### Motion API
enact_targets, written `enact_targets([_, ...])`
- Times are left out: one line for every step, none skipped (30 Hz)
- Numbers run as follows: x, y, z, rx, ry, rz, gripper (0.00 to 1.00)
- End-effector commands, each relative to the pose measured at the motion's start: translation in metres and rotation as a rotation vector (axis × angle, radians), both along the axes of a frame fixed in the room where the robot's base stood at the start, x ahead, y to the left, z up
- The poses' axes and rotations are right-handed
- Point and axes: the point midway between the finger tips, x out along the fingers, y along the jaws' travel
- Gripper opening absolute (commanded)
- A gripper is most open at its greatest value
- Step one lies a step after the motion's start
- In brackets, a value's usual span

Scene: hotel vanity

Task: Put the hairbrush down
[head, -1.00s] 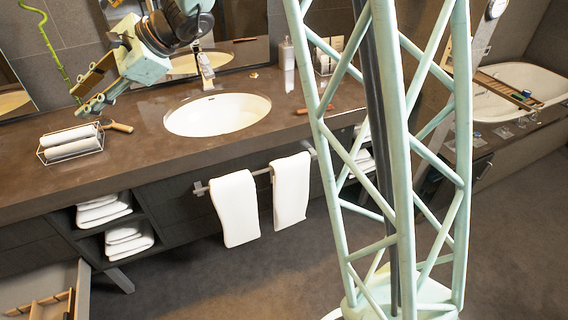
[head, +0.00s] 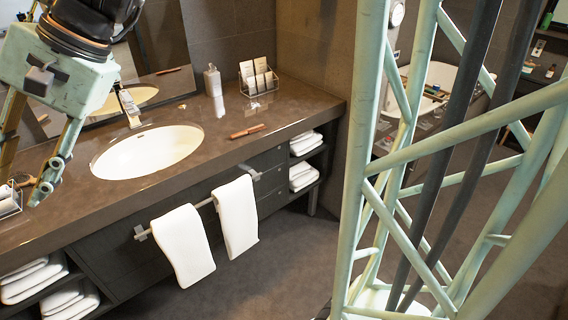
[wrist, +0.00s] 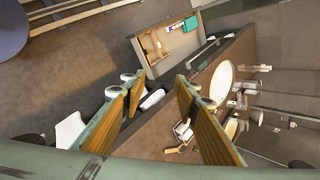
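A tan wooden item that looks like the hairbrush (wrist: 176,149) lies on the counter beside the wire rack of rolled towels in the wrist view. In the head view a small brown part of it (head: 21,180) shows near the left edge, partly hidden by my finger. My gripper (wrist: 158,92) has its two wood-faced fingers well apart, with nothing held between them. In the head view my gripper (head: 27,172) hangs at the far left, above the counter (head: 75,205), and its left finger is partly cut off by the frame.
The wire towel rack (head: 8,207) stands at the left edge. The sink (head: 146,151), tap (head: 128,105), bottle (head: 213,85), card rack (head: 259,78) and a thin brown item (head: 247,131) stand further right.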

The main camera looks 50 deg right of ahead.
Motion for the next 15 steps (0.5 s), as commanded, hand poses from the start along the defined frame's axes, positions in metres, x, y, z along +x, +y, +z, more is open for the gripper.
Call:
enact_targets([-0.013, -0.004, 0.008, -0.023, -0.027, 0.019, 0.28])
enact_targets([-0.02, -0.007, 0.008, -0.038, -0.034, 0.033, 0.28])
enact_targets([-0.028, -0.011, 0.009, -0.058, -0.044, 0.049, 0.28])
enact_targets([-0.034, -0.014, 0.009, -0.072, -0.051, 0.061, 0.28])
enact_targets([-0.04, -0.017, 0.009, -0.087, -0.059, 0.074, 0.28])
enact_targets([-0.049, -0.021, 0.009, -0.107, -0.069, 0.09, 0.28])
enact_targets([-0.055, -0.025, 0.008, -0.123, -0.076, 0.102, 0.28])
enact_targets([-0.061, -0.028, 0.008, -0.137, -0.083, 0.113, 0.28])
enact_targets([-0.069, -0.033, 0.008, -0.158, -0.092, 0.128, 0.28])
enact_targets([-0.074, -0.037, 0.008, -0.173, -0.098, 0.139, 0.28])
enact_targets([-0.08, -0.041, 0.008, -0.188, -0.105, 0.149, 0.28])
enact_targets([-0.088, -0.045, 0.007, -0.209, -0.113, 0.165, 0.28])
enact_targets([-0.093, -0.049, 0.006, -0.224, -0.119, 0.177, 0.28])
enact_targets([-0.099, -0.053, 0.006, -0.24, -0.125, 0.188, 0.28])
enact_targets([-0.106, -0.058, 0.005, -0.261, -0.134, 0.205, 0.28])
